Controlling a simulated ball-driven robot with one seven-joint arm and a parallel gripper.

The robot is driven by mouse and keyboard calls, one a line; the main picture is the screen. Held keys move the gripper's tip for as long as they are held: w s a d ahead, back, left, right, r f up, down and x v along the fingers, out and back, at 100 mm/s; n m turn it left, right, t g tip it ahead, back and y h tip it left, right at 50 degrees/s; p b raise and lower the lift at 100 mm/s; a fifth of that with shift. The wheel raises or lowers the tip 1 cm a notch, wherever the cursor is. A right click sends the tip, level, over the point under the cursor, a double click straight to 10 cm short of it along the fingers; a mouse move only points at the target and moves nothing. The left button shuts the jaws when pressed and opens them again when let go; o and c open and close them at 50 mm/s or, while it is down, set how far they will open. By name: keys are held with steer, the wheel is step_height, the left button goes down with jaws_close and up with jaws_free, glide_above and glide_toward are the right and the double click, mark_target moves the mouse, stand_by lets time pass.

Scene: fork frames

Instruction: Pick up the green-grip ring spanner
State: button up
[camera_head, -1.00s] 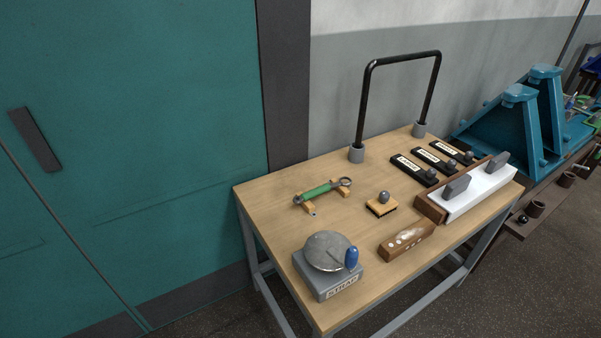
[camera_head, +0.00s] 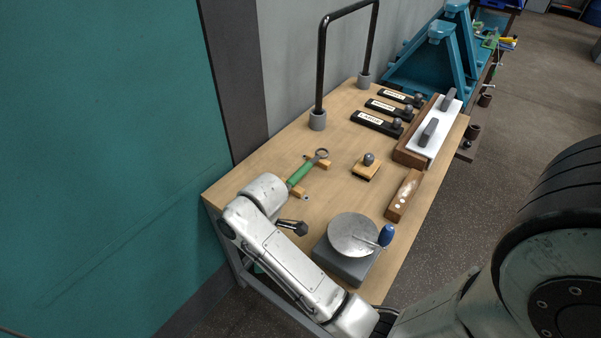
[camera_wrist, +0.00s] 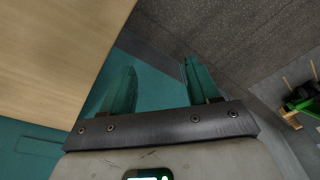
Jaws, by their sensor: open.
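The ring spanner has a green grip (camera_head: 300,173) and a grey ring end at the upper right. In the head view it lies across small wooden rests on the bench. My arm's end section is beside its lower left end in that picture and may hide that end. My gripper (camera_wrist: 159,84) is open and empty between two teal fingers in the wrist view. The spanner does not show in the wrist view. How far the fingers are from it cannot be told.
The wooden bench (camera_head: 240,185) carries a round-topped grey device (camera_head: 353,236) with a blue knob, a knobbed wooden block (camera_head: 366,168), a brown block (camera_head: 404,195), black labelled bars (camera_head: 378,122) and a white-topped box (camera_head: 432,132). A black hoop (camera_head: 322,70) rises at the back.

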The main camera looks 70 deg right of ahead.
steer(key=w+d+r+n, duration=0.2)
steer(key=w+d+r, duration=0.1)
steer(key=d, duration=0.4)
steer(key=w+d+r+n, duration=0.2)
steer(key=d+n, duration=0.1)
steer(key=d, duration=0.5)
step_height(320, 180, up, 6)
steer(key=n+g+h, duration=0.1)
steer(key=n, duration=0.2)
glide_above(302, 168)
steer(key=a, duration=0.1)
step_height(302, 168, down, 4)
steer(key=shift+w+d, duration=0.1)
steer(key=shift+s+d+f, duration=0.1)
steer(key=shift+d+f, duration=0.1)
steer(key=shift+f, duration=1.35)
steer(key=shift+s+d+f, duration=0.1)
steer(key=shift+d+f, duration=0.05)
steer(key=shift+f, duration=1.35)
steer(key=shift+c, duration=0.3)
jaws_close()
